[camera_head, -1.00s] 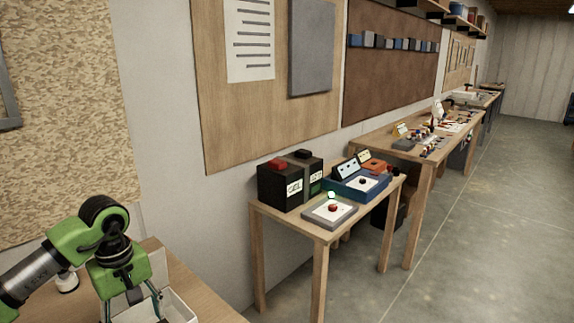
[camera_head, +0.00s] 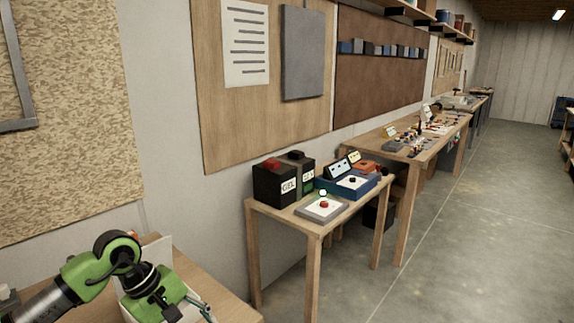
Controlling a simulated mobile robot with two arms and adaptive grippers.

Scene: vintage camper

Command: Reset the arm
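My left arm comes in from the lower left with green and black links. Its gripper (camera_head: 188,308) is at the bottom edge, over or in front of a white open box (camera_head: 157,252) on the near wooden table. One thin dark finger shows, pointing down and right. The rest of the gripper is cut off or hidden, so I cannot tell how far apart the fingers are. I see nothing held in the visible part. My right gripper is not in view.
The near wooden table (camera_head: 222,296) holds the box. Beyond it, a second table carries a black box (camera_head: 270,184), a blue tray (camera_head: 344,190) and a grey pad with a red button (camera_head: 324,205). A long cluttered bench (camera_head: 440,135) runs back. The concrete floor (camera_head: 480,230) at right is clear.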

